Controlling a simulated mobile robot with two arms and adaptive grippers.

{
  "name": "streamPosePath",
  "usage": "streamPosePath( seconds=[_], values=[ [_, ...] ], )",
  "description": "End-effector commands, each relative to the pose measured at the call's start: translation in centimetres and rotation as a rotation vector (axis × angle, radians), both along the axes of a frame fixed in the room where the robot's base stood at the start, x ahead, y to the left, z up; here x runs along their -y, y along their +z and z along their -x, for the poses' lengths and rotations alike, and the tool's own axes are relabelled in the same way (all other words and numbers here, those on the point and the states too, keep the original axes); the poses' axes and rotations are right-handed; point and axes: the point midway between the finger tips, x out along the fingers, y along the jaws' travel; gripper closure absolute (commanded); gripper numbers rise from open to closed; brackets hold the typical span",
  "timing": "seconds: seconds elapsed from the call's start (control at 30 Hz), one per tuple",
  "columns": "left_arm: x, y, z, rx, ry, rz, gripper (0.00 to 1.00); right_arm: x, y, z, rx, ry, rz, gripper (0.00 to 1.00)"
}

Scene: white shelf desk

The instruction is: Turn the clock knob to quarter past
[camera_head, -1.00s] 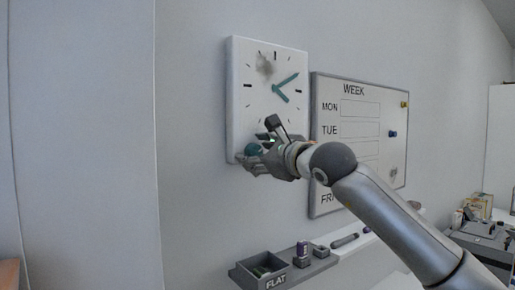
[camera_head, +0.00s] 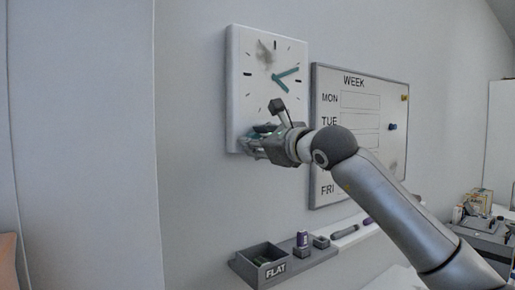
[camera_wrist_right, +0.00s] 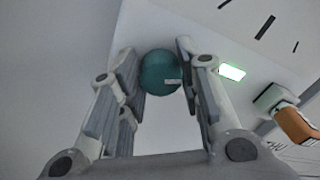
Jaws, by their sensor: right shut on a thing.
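A white square clock (camera_head: 240,100) with dark tick marks hangs on the wall in the head view. Its longer teal hand (camera_head: 288,72) points right and slightly up, and its shorter teal hand (camera_head: 281,84) points down to the right. The round teal knob (camera_wrist_right: 160,72) is at the clock's lower part in the right wrist view; in the head view my fingers mostly hide it. My right gripper (camera_head: 253,143) is shut on the knob, with one finger on each side of it in the right wrist view. My left gripper is not in view.
A whiteboard (camera_head: 360,97) headed WEEK hangs just right of the clock, behind my right arm. Below, a grey tray (camera_head: 258,250) labelled FLAT and a ledge with small items (camera_head: 345,229) stick out from the wall. Wall left of the clock is bare.

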Motion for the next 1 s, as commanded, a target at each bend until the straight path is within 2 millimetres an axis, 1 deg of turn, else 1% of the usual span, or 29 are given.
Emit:
streamPosePath(
  seconds=[0.03,0.1,0.4,0.7,1.0],
  values=[
    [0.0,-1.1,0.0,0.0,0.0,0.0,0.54,-0.1,-0.5,0.0,-0.019,0.001,-0.027,0.91],
    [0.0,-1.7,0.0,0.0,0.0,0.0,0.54,-0.1,-0.4,0.0,-0.046,0.001,-0.068,0.91],
    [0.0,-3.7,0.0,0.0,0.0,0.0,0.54,0.0,-0.2,0.0,-0.162,0.0,-0.224,0.91],
    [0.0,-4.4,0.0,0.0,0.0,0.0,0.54,0.0,0.0,0.0,-0.225,0.0,-0.309,0.91],
    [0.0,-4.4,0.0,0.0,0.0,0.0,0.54,0.0,0.1,0.0,-0.234,0.0,-0.322,0.91]
  ],
)
